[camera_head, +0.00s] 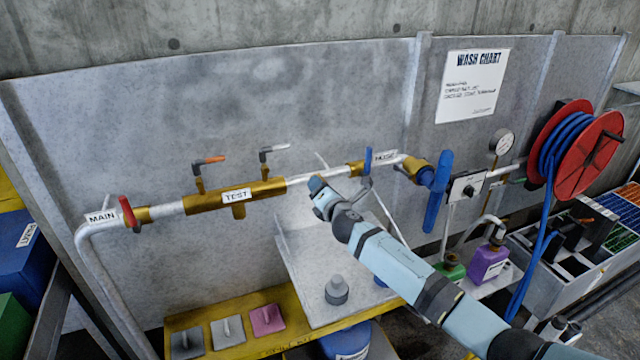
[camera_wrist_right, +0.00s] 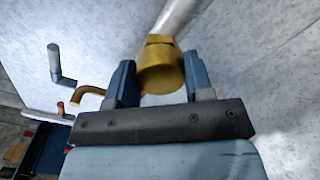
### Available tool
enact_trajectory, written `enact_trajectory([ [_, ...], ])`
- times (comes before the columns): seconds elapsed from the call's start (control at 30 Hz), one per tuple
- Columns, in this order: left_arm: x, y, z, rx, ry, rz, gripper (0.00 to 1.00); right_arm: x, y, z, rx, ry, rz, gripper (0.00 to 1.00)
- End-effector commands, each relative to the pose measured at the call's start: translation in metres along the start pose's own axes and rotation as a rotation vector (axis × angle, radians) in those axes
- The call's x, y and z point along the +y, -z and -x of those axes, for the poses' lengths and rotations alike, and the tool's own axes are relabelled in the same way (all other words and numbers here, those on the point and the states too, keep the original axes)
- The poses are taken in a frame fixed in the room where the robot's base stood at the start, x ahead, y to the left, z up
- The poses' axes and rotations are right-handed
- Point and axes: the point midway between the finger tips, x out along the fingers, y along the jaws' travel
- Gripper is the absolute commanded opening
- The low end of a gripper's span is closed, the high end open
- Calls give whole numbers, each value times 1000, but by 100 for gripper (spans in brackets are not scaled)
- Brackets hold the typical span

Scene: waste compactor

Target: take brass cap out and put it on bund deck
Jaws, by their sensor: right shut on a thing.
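My right gripper (camera_head: 320,190) reaches in from the lower right to the wall pipe. In the right wrist view its two blue fingers (camera_wrist_right: 160,76) stand on either side of a brass cap (camera_wrist_right: 160,68) and are shut on it. The cap is at the end of a grey pipe (camera_wrist_right: 180,18); I cannot tell whether it is still joined to it. In the head view the cap is hidden by my gripper. The yellow deck (camera_head: 180,322) below, which I take for the bund deck, carries flat-based grey and pink pieces. My left gripper is not in view.
Brass valves with an orange (camera_head: 209,160), a grey (camera_head: 274,149) and a red handle (camera_head: 129,211) line the pipe. A pale sloping panel (camera_head: 300,255) holds a grey round piece (camera_head: 337,290). A blue hose reel (camera_head: 575,150) and bottles (camera_head: 488,262) stand right.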

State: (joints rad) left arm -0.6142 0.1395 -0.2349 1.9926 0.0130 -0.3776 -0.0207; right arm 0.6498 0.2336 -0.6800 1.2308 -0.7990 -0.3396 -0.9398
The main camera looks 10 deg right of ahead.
Motion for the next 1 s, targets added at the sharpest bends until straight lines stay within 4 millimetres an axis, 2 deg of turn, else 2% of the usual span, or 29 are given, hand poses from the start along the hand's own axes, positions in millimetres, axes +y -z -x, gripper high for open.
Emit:
enact_trajectory([
  [0.13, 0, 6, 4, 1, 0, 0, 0, 3, -3, -1, -3, -2, 115, 19],
  [0.43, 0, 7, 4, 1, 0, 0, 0, 3, -4, -1, -4, -3, 149, 19],
  [0.6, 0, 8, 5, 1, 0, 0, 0, 3, -4, -1, -5, -4, 444, 19],
  [0.7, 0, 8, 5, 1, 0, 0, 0, 3, -3, -1, -5, -3, 553, 19],
  [0.93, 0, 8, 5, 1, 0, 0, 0, 2, -3, -1, -4, -2, 571, 19],
  [0.97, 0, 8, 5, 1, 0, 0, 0, 2, -3, -1, -4, -2, 571, 54],
  [1.0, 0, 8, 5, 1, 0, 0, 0, 2, -2, 0, -4, -2, 570, 64],
])
